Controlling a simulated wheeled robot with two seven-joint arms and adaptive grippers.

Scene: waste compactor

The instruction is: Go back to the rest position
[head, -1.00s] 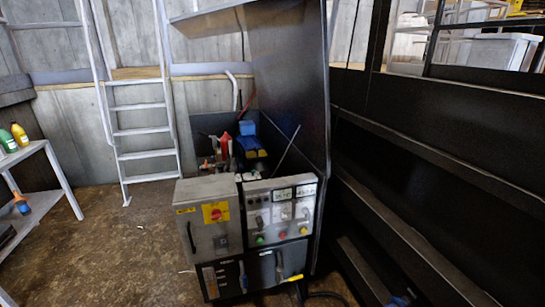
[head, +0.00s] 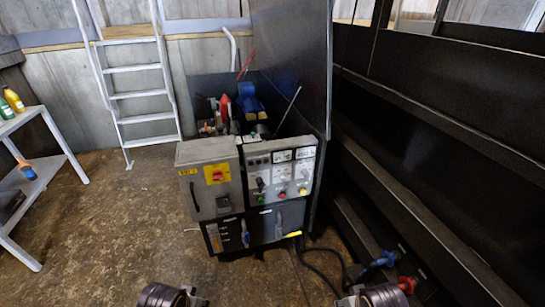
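No object is named beyond my own arms. Purple-grey ribbed parts of my arms show at the bottom edge of the head view, one left of the middle and one right of it. The frame edge cuts both off, and I see no gripper fingers. Both arm parts appear in front of the compactor (head: 210,152) and apart from it. Its grey box with a red switch on a yellow plate (head: 217,174) is closed. Beside it, the control panel (head: 279,174) has green, red and yellow buttons.
Blue and red items (head: 248,100) lie in the compactor's open top. A white shelf (head: 55,165) with bottles stands left, a ladder (head: 140,95) behind. Dark metal framing (head: 440,170) runs along the right, with a black cable (head: 325,270) on the floor. Brown floor (head: 100,240) is clear at front left.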

